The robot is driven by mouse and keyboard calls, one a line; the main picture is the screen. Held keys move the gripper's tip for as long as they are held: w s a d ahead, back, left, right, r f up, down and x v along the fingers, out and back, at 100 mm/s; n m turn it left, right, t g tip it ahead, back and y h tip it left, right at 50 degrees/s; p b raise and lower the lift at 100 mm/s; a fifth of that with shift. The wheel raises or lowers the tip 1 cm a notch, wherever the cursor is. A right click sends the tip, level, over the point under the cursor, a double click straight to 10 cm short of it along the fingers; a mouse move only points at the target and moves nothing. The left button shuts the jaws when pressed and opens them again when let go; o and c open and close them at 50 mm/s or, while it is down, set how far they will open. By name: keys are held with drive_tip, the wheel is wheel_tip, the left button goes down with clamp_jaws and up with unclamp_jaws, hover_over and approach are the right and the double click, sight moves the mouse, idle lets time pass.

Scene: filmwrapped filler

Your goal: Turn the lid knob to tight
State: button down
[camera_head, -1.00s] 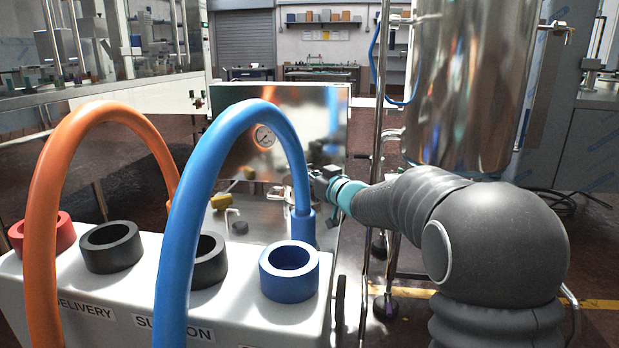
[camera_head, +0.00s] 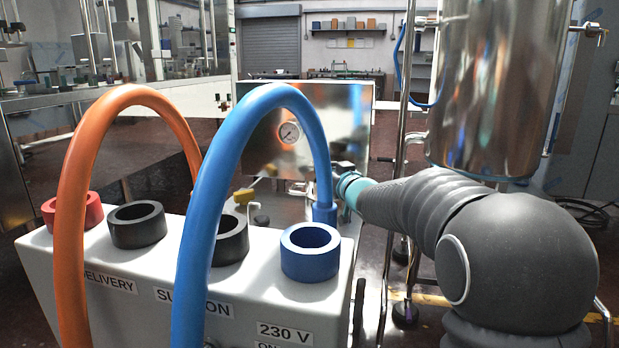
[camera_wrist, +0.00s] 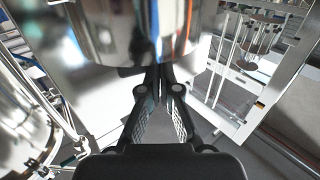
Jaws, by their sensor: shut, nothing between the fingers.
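I cannot make out a lid knob in either view. My gripper shows in the wrist view (camera_wrist: 160,85) with its two black fingers shut and nothing between them. The fingertips reach up to the lower edge of a shiny steel cylinder (camera_wrist: 145,25); I cannot tell whether they touch it. In the head view the end of my arm points away from me, and my gripper (camera_head: 345,168) is mostly hidden behind its teal wrist ring and the blue hose.
A white box (camera_head: 255,257) with several round ports stands in front. An orange hose (camera_head: 72,215) and a blue hose (camera_head: 200,200) arch over it.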

drive_tip(key=shift+w+a+p, duration=0.3)
drive_tip(key=shift+a, duration=0.55)
idle(0.5)
